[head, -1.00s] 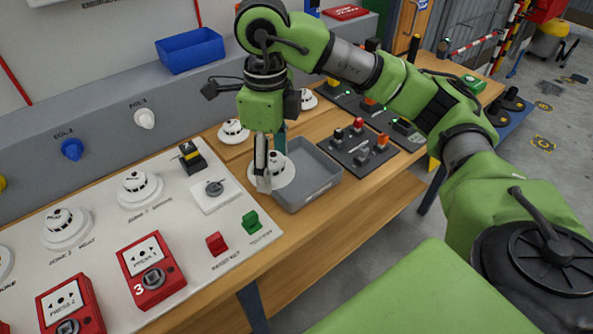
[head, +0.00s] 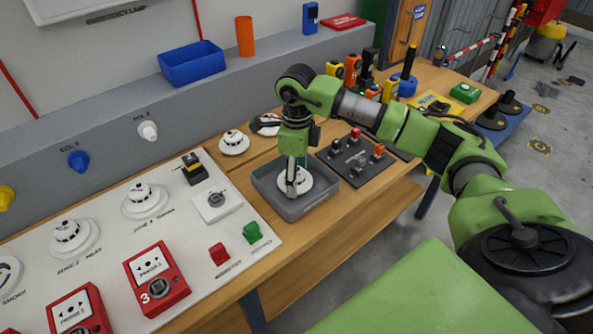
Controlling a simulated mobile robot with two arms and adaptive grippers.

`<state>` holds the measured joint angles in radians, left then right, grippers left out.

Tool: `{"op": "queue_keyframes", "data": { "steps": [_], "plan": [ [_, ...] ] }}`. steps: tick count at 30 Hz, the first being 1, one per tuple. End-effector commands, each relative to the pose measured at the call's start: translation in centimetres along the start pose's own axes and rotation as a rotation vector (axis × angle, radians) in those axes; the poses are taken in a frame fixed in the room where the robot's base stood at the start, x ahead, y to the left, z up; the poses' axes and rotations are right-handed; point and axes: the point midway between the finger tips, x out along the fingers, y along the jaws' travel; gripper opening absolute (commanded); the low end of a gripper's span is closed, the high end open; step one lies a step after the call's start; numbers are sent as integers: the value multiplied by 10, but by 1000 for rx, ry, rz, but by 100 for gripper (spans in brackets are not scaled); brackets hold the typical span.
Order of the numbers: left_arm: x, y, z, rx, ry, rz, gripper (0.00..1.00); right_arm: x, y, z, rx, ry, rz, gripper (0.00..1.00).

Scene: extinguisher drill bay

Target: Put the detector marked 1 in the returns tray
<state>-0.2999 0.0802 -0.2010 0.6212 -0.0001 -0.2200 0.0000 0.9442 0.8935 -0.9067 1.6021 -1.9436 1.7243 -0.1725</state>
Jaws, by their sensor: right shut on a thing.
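My right gripper (head: 292,180) points down over the grey tray (head: 317,210) and is shut on a white round detector (head: 309,184). The detector is within the tray's outline, at or just above its floor; I cannot tell whether it touches. Its marking cannot be read. Another white detector (head: 233,142) sits on the wooden bench behind the tray, and a further pale round piece (head: 266,124) lies beside it, partly hidden by my right arm. My left gripper is not in view.
A white panel (head: 215,265) left of the tray carries detectors, red call points (head: 157,278) and switches. A dark switch board (head: 352,158) stands close right of the tray. A blue bin (head: 192,64) and an orange cylinder (head: 245,36) stand on the grey ledge behind.

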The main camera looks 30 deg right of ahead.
Motion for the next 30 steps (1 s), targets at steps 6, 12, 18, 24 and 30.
{"op": "queue_keyframes", "data": {
  "steps": [6,12,18,24,30],
  "plan": [
    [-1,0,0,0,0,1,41,3,0,0,0,-1,-1,40],
    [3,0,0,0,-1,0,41,8,0,0,0,-1,-1,40],
    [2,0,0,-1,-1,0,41,6,0,0,0,-1,-1,79],
    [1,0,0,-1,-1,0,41,5,0,0,0,-1,-1,79],
    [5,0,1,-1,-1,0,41,-12,-1,1,0,-4,-2,79]
  ]
}}
